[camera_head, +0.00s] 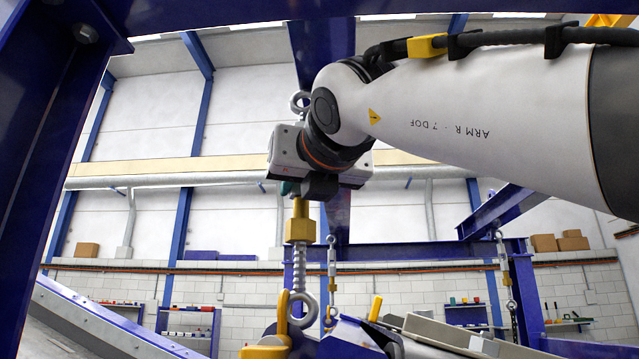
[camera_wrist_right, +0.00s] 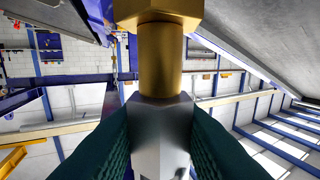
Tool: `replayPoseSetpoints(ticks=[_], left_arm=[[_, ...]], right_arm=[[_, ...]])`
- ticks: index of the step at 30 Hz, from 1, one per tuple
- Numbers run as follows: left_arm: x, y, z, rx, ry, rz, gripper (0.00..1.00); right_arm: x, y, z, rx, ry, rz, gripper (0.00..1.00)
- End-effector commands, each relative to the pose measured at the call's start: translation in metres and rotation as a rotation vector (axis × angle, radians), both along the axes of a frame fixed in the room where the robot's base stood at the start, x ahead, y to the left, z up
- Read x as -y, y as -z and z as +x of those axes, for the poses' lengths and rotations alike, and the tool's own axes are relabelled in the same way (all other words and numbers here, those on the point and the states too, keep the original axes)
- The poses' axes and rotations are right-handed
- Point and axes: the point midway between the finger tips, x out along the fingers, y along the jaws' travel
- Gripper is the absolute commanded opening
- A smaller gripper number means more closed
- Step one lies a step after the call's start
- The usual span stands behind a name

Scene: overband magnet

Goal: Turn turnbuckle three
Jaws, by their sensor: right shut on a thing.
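A turnbuckle (camera_head: 299,228) hangs upright near the middle of the head view. It has an eye at the top, a brass nut and neck, a threaded rod and a lower eye. My right gripper (camera_head: 297,188) is around its body from the right side. In the right wrist view, the teal fingers of the right gripper (camera_wrist_right: 160,128) are shut on a grey hexagonal part, with the brass neck and nut (camera_wrist_right: 160,55) beyond them. The fingers hide part of the body. No number shows on it. My left gripper is not in view.
A yellow hook (camera_head: 283,312) is at the lower eye. Another turnbuckle (camera_head: 332,262) hangs just behind, and one more (camera_head: 503,262) hangs at the right. Blue steel beams (camera_head: 40,120) frame the left and top. Grey and blue machinery (camera_head: 430,335) fills the lower right.

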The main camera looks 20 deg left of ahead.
Motion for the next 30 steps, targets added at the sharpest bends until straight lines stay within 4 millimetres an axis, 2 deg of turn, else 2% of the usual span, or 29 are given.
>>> replayPoseSetpoints(ticks=[11, 17, 18, 21, 22, 30], left_arm=[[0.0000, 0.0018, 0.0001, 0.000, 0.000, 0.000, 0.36], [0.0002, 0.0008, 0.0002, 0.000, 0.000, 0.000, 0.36], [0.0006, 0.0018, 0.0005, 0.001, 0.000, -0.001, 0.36], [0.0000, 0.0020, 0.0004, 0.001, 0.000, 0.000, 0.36], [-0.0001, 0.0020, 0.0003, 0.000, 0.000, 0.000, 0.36], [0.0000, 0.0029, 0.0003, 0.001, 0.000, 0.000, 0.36]], right_arm=[[0.0005, -0.0019, -0.0003, 0.003, 0.054, 0.002, 0.00], [-0.0012, -0.0032, -0.0017, 0.009, 0.231, 0.001, 0.00], [0.0015, -0.0027, 0.0000, 0.004, 0.221, 0.004, 0.34], [0.0003, -0.0017, -0.0007, 0.003, 0.217, 0.002, 0.50], [0.0000, -0.0014, -0.0008, 0.003, 0.216, 0.001, 0.53], [-0.0013, 0.0001, -0.0018, 0.003, 0.214, -0.001, 0.53]])
